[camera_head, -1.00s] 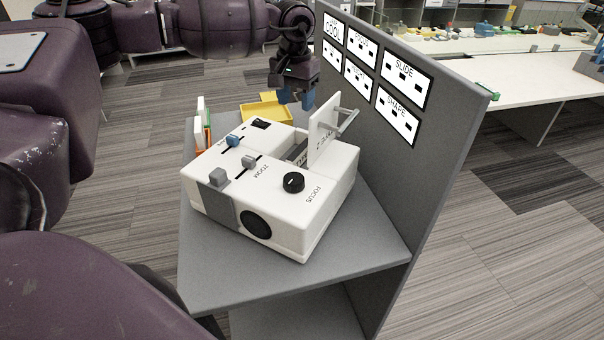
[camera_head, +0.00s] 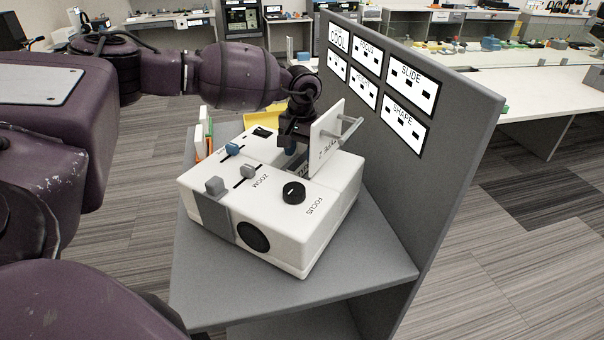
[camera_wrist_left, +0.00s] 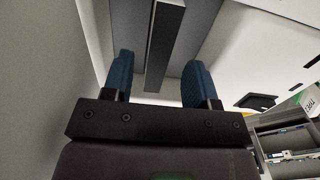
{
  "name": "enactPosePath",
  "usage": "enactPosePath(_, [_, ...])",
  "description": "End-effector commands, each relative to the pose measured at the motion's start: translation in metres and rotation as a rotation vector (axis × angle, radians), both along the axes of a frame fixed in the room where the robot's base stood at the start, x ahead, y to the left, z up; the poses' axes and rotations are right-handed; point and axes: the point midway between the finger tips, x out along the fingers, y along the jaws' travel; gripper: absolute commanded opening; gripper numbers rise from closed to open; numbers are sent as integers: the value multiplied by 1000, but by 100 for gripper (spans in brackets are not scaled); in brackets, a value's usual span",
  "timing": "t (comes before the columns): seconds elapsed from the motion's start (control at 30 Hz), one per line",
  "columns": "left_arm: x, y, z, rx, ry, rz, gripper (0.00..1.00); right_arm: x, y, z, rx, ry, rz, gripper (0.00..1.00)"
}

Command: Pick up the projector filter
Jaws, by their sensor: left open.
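A white projector (camera_head: 270,215) with ZOOM and FOCUS controls stands on a grey shelf. A white upright plate (camera_head: 324,135) with dark lettering stands at its slot, beside a metal bar. I cannot tell for certain which piece is the projector filter. My left gripper (camera_head: 290,148) is just above the projector's far part, left of the upright plate, and partly hides the slot. In the left wrist view the blue fingers (camera_wrist_left: 158,70) are apart, with a dark grey bar (camera_wrist_left: 164,45) beyond and between them and nothing visibly held. My right gripper is not in view.
Thin white, orange and green cards (camera_head: 203,132) stand behind the projector at left. A yellow tray (camera_head: 262,117) lies behind it. A grey panel (camera_head: 440,165) with label cards rises close on the right. The shelf front (camera_head: 300,290) is clear.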

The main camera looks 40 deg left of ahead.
Motion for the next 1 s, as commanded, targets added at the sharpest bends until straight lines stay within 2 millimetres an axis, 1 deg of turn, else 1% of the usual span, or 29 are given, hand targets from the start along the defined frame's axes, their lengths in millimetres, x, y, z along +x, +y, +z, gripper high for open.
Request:
enactPosePath(0.1, [-2, -2, -18, 1, 3, -1, 53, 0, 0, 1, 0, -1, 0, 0])
enactPosePath(0.23, [-2, -2, -33, 1, 2, 1, 53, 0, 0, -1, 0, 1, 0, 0])
enactPosePath(0.33, [-2, -2, -38, 0, 2, 0, 53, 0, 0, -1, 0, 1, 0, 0])
enactPosePath(0.57, [-1, -2, -39, 0, 1, 1, 53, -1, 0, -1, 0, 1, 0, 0])
enactPosePath(0.6, [-1, -2, -39, 0, 1, 1, 50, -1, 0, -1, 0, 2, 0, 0])
enactPosePath(0.67, [-2, -2, -39, 0, 1, 1, 41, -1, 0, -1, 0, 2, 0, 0])
enactPosePath(0.7, [-2, -2, -39, 0, 1, 1, 35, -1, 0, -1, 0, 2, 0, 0])
enactPosePath(0.93, [-2, -2, -39, 0, 1, 1, 0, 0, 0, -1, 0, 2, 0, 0])
enactPosePath(1.0, [-1, -2, -39, 0, 1, 1, 0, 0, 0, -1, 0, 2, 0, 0])
